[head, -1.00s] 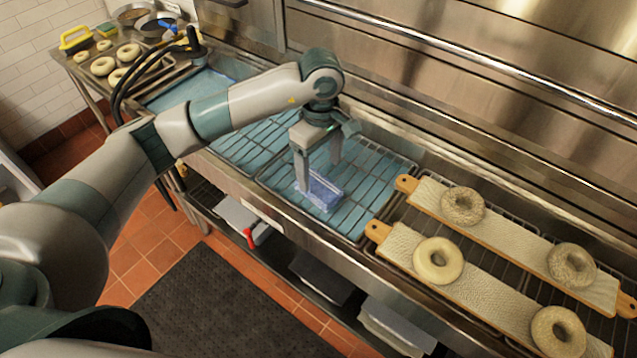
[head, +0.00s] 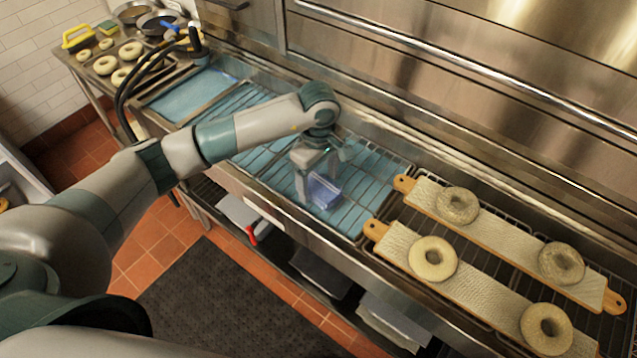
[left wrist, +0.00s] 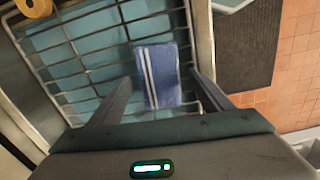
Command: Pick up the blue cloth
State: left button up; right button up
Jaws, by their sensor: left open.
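The blue cloth (head: 323,192) is a small folded rectangle lying on the wire rack over the blue water of the kettle. In the left wrist view the cloth (left wrist: 158,77) shows two white stripes along its left side. My left gripper (head: 318,192) is open above the cloth, pointing down. In the left wrist view its two fingers (left wrist: 162,88) stand apart on either side of the cloth, with nothing held between them. My right gripper is not in view.
Two boards (head: 403,246) with bagels lie on a rack to the right. A wire rack (head: 370,190) spans the water around the cloth. A steel wall (head: 430,90) rises behind. Trays of bagels (head: 105,65) stand at the far left.

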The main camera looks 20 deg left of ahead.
pick_arm(q)
jog(key=shift+f, duration=0.6)
jog(key=c, duration=1.1)
jog(key=shift+c, duration=0.2)
jog(key=shift+w+r+b, duration=0.1)
jog(key=shift+r+b, duration=0.6)
jog(key=shift+r, duration=0.1)
notch_tip(320, 180, up, 2)
jog(key=shift+d+r+b, duration=0.1)
jog(key=shift+r+b, duration=0.1)
jog(key=shift+b, duration=0.65)
jog(key=s+d+r+b, duration=0.4)
jog(key=d+r, duration=0.3)
jog(key=d, duration=0.4)
jog(key=shift+b, duration=0.4)
